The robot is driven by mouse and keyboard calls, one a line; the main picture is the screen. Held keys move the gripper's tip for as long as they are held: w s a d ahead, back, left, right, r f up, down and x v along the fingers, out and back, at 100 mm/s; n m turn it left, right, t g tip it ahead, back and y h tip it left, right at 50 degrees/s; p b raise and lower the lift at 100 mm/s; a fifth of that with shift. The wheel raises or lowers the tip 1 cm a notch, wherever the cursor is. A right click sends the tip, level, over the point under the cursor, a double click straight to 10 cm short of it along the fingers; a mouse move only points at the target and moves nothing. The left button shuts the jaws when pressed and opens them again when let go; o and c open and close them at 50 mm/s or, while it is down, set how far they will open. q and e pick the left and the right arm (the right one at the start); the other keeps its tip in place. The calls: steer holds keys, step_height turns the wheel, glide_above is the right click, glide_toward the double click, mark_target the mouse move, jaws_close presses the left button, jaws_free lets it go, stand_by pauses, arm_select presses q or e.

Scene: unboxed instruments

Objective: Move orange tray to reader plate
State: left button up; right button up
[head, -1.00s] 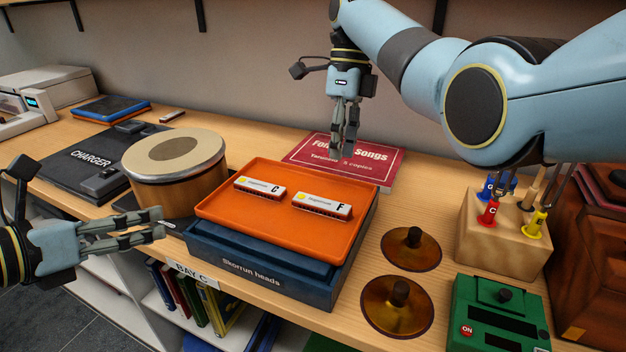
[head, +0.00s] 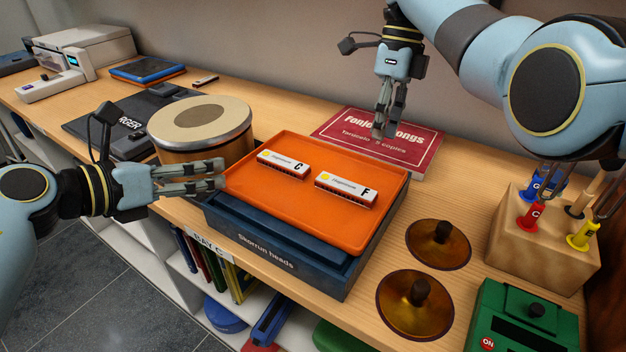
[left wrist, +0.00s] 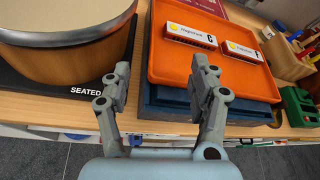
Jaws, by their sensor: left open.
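The orange tray (head: 300,214) lies on a dark blue box labelled "Skorrun heads" (head: 262,251). It carries two harmonicas, marked C (head: 283,164) and F (head: 346,189). My left gripper (head: 223,175) is open and empty at the tray's left side. In the left wrist view the tray (left wrist: 190,70) lies beyond my left gripper (left wrist: 160,66), with one finger in front of it and the other over the gap beside the drum. I cannot tell whether they touch. My right gripper (head: 384,132) points down over the red songbook. No plate labelled as a reader shows clearly.
A drum (head: 205,150) stands left of the tray on a dark plate marked "SEATED" (left wrist: 95,90). Two cymbals (head: 455,248) (head: 432,318), a peg block (head: 535,255) and a green device (head: 525,318) fill the right side.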

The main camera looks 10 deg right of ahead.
mark_target(238, 174)
arm_select(q)
steer(key=x, duration=0.8)
arm_select(e)
steer(key=x, duration=0.5)
steer(key=shift+f, duration=0.3)
arm_select(q)
steer(key=shift+a, duration=0.1)
